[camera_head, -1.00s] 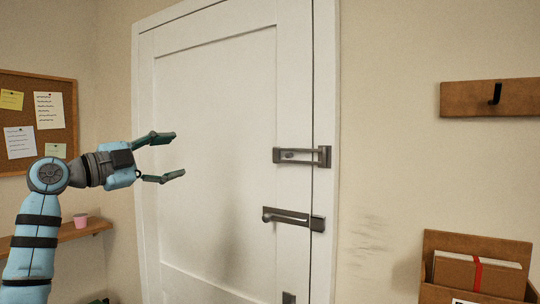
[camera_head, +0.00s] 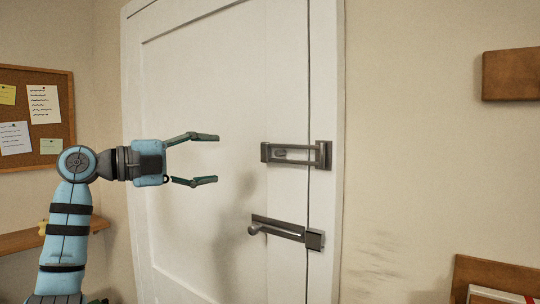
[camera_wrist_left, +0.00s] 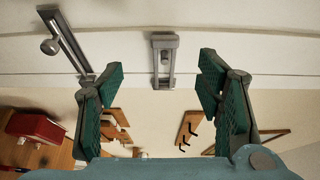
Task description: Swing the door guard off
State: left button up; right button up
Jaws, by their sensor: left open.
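The door guard (camera_head: 318,143) is a dark metal loop bar on the right edge of the white door (camera_head: 215,80), lying level across the gap between door and frame. It also shows near the middle of the left wrist view (camera_wrist_left: 163,42), between the fingers. My left gripper (camera_head: 217,159) is open and empty, to the left of the guard at about its height, fingers pointing right. It is apart from the guard. The left wrist view shows its two green-padded fingers spread wide (camera_wrist_left: 160,78). My right gripper is not in view.
A wooden hook board (camera_head: 510,75) and a wooden wall holder (camera_head: 495,272) are on the right wall. A pinboard (camera_head: 60,78) and shelf (camera_head: 25,241) are at left.

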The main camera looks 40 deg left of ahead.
pick_arm(q)
jog(key=p, duration=0.3)
send_near(262, 153)
jog(key=w+d, duration=0.1)
jog(key=x, duration=0.2)
jog(key=p+x, duration=0.1)
jog(key=x, duration=0.2)
jog(key=p+x, duration=0.1)
jog(key=x, duration=0.1)
jog(key=shift+w+a, duration=0.2)
jog(key=shift+w, duration=0.3)
jog(key=shift+s+r, duration=0.1)
jog(key=shift+s, duration=0.25)
jog(key=shift+c, duration=1.3)
grip_shut()
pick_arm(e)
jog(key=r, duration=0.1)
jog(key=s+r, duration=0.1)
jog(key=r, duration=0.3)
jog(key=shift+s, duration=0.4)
